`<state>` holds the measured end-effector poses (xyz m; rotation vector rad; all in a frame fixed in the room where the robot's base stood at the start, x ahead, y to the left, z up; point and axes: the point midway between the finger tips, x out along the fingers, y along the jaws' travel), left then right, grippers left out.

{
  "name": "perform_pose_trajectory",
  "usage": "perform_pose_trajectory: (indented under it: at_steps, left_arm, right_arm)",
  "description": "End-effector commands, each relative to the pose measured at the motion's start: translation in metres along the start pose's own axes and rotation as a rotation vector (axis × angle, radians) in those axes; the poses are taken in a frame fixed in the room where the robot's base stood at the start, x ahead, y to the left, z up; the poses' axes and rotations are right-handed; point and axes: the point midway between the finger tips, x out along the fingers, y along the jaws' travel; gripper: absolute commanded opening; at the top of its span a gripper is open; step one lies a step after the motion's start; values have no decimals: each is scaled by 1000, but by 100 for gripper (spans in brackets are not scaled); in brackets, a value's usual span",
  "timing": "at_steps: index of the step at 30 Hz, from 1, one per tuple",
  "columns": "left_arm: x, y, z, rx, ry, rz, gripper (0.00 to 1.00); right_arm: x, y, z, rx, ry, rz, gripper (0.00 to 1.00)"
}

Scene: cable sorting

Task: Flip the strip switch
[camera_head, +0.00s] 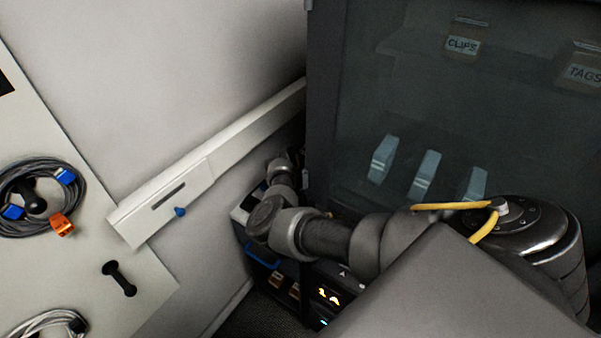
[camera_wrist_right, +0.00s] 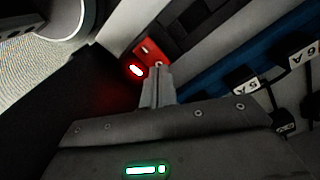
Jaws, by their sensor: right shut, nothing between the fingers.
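The strip switch (camera_wrist_right: 136,70) glows red and white on a red block in the right wrist view. It sits just left of the tips of my right gripper (camera_wrist_right: 157,70). The fingers are shut with nothing between them, and the tips are at the edge of the red block. I cannot tell whether they touch it. In the head view my right arm reaches in from the right, toward the gap beside the cabinet. The switch and gripper tips are hidden there. My left gripper is in neither view.
A dark glass-fronted cabinet (camera_head: 350,95) stands at the back right. A white wall trunking (camera_head: 225,155) runs left of it. A pegboard (camera_head: 75,270) holds coiled cables (camera_head: 22,172). Black labelled plugs (camera_wrist_right: 245,82) line a blue strip right of my gripper.

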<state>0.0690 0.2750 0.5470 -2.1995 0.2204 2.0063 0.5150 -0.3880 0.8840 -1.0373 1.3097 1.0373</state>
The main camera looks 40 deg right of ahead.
Motion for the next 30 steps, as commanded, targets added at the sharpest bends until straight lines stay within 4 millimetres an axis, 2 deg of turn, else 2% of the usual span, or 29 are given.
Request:
perform_pose_trajectory:
  at_steps: [30]
  left_arm:
    - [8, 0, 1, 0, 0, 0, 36]
  right_arm:
    - [10, 0, 0, 0, 0, 0, 0]
